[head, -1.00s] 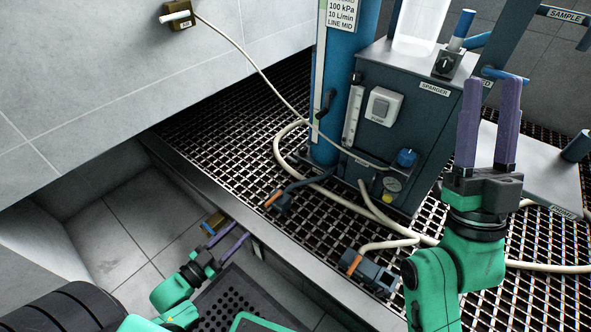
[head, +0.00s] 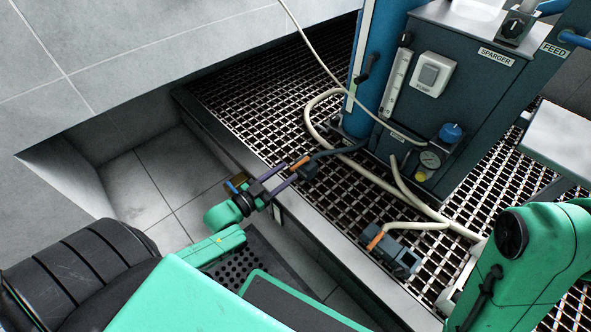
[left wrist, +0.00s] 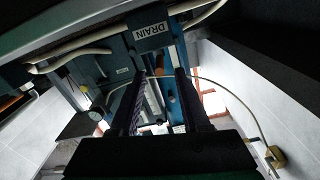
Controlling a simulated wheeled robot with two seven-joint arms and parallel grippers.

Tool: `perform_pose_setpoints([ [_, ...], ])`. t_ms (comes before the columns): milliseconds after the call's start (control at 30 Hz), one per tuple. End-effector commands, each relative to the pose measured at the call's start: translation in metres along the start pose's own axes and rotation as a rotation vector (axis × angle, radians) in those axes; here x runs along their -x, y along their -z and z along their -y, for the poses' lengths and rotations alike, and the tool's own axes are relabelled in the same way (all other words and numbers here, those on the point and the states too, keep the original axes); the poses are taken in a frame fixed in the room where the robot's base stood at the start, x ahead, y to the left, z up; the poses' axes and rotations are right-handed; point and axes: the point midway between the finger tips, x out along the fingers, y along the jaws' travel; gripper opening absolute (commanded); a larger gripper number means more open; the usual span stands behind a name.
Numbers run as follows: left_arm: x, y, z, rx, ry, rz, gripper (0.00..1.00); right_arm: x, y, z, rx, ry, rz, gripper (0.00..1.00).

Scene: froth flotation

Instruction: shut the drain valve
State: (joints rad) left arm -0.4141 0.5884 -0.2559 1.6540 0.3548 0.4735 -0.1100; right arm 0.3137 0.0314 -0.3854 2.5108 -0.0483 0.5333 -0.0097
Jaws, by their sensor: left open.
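The drain valve has an orange handle (head: 300,162) on a dark body (head: 309,169) at the near edge of the grating, with a dark pipe to the blue column. A DRAIN label (left wrist: 151,29) shows in the left wrist view. An orange handle also shows there (left wrist: 173,103), between the fingers. My left gripper (head: 284,174) is open, its fingertips close to the handle; I cannot tell whether they touch it. In the left wrist view the gripper (left wrist: 162,85) has both fingers apart. My right gripper is out of view.
A second orange-handled valve (head: 376,241) sits on the grating to the right. The blue column (head: 375,85) and sparger cabinet (head: 455,75) stand behind. A pale hose (head: 320,125) loops over the grating.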

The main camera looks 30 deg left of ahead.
Motion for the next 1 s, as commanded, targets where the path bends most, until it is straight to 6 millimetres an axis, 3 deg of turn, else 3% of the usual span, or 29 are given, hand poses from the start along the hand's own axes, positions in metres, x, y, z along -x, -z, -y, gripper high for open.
perform_pose_setpoints([
  [100,-0.027,-0.005,-0.001,0.001,0.000,-0.003,0.46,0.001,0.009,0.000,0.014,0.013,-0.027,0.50],
  [200,-0.041,-0.004,-0.001,0.000,0.000,-0.001,0.46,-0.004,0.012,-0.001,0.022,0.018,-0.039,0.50],
  [500,-0.047,-0.001,0.000,0.000,-0.001,0.002,0.46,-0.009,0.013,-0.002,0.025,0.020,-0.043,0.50],
  [533,-0.047,-0.001,0.000,0.000,-0.001,0.002,0.38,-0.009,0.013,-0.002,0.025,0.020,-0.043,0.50],
  [633,-0.047,-0.001,0.000,0.000,0.000,0.002,0.00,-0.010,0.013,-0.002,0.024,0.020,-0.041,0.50],
  [1000,-0.046,-0.001,0.000,0.000,0.000,0.002,0.00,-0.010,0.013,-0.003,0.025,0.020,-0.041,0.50],
])
